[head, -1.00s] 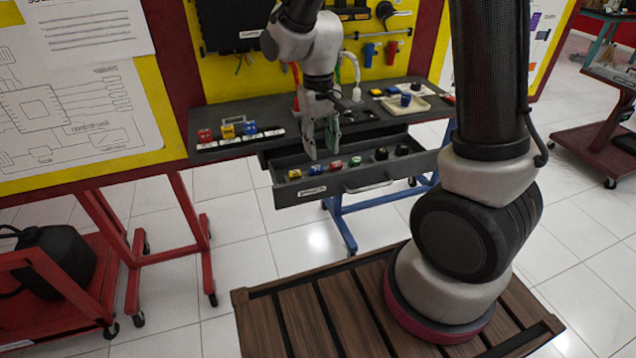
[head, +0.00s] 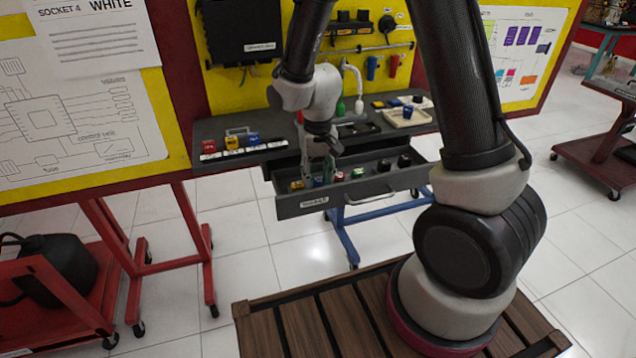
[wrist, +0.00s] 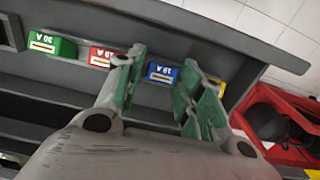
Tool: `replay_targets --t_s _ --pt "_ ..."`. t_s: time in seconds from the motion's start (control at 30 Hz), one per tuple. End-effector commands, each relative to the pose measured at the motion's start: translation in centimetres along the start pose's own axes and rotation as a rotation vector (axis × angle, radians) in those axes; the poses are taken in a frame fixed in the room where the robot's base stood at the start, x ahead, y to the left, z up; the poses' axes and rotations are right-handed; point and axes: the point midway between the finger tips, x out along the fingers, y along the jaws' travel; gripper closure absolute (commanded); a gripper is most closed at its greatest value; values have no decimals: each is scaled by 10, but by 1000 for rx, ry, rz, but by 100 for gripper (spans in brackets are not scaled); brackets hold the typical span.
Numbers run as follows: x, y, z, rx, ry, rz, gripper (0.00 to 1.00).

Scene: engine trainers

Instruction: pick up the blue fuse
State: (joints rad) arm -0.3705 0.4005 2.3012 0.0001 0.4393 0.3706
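The blue fuse (wrist: 162,72) lies in the open drawer (head: 350,193), between a red fuse (wrist: 100,57) and a yellow fuse (wrist: 217,87) in the wrist view. My gripper (wrist: 160,82) is open, its green-padded fingers apart, one on each side of the blue fuse in the picture. No contact shows, and I cannot tell the exact height. In the head view my gripper (head: 318,178) is down at the drawer and largely hides the blue fuse there.
A green fuse (wrist: 52,45) sits past the red one. Black parts (head: 384,165) lie at the drawer's right. On the bench above, red, yellow and blue fuses (head: 231,143) stand in a row, and a pale tray (head: 423,117) holds a blue item. The drawer front is close to my fingers.

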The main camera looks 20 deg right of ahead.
Motion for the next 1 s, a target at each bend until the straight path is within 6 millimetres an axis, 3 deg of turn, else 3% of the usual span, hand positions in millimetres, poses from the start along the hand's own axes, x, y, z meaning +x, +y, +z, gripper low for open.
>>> replay_targets --t_s 0.07,0.2,0.57,0.67,1.0 --pt "0 0 0 0 0 0 62" --pt "0 0 0 0 0 0 84" --pt "-3 0 0 0 1 0 84" --pt "-15 0 -1 0 3 -1 84" --pt "-83 0 -1 0 4 -1 84"
